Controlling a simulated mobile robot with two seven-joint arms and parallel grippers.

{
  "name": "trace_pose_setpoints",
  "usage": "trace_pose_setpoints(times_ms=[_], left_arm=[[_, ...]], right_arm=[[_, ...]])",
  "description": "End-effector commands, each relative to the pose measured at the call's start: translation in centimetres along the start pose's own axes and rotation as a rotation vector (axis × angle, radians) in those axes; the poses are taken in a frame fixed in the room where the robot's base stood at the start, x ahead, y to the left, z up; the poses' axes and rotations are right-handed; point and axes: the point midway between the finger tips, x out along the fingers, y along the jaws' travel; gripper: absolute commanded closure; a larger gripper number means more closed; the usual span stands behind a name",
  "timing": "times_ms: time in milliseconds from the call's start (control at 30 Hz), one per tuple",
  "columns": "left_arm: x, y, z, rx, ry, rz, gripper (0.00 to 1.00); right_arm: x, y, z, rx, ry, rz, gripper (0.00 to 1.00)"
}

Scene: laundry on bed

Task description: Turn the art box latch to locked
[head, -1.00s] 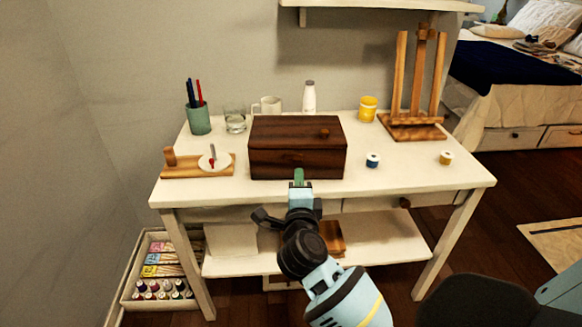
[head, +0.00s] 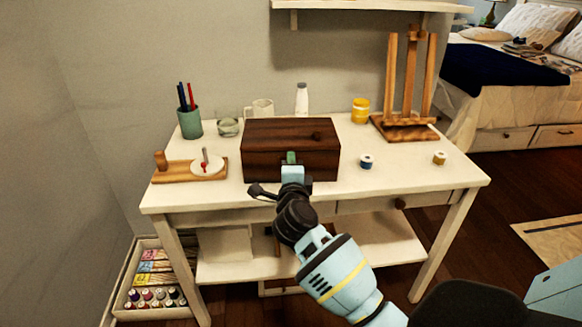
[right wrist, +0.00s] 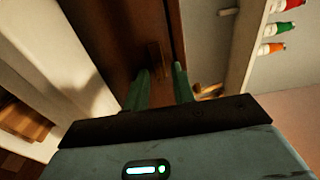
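The art box (head: 262,137) is a dark brown wooden box with its lid down, standing near the front middle of the white table. A small wooden knob (head: 316,136) shows on its lid. My right gripper (head: 291,157) is at the front face of the box and covers part of it. In the right wrist view, its two green fingers (right wrist: 161,88) are apart, and a small brown wooden piece (right wrist: 156,62), perhaps the latch, shows on the box beyond the gap. Whether the fingers touch it, and how the latch is turned, I cannot tell. My left gripper is not in view.
A wooden stand with a white disc (head: 208,166) lies left of the box. A green pen cup (head: 190,124), glass (head: 228,127), mug (head: 260,108) and white bottle (head: 302,99) stand behind. Blue (head: 366,161) and yellow (head: 439,158) spools and an easel (head: 408,85) are right.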

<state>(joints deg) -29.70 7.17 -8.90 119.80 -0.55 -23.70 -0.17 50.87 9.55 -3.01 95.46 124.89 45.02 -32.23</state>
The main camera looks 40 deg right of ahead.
Motion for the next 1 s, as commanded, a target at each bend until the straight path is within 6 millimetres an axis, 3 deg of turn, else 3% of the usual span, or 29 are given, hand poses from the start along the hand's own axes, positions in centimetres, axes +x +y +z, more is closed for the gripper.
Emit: trace_pose_setpoints(times_ms=[167,400,767,1000], left_arm=[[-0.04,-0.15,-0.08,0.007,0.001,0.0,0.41],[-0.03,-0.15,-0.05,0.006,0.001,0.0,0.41],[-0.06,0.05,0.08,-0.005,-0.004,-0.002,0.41],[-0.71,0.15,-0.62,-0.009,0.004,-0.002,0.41]], right_arm=[[0.01,-0.02,-0.02,0.0,0.0,0.0,0.75],[-0.01,-0.02,-0.02,-0.001,0.0,0.0,1.0],[-0.02,-0.07,-0.02,0.018,0.001,0.0,1.0],[-0.06,-0.16,0.02,0.126,0.0,0.002,1.0]])
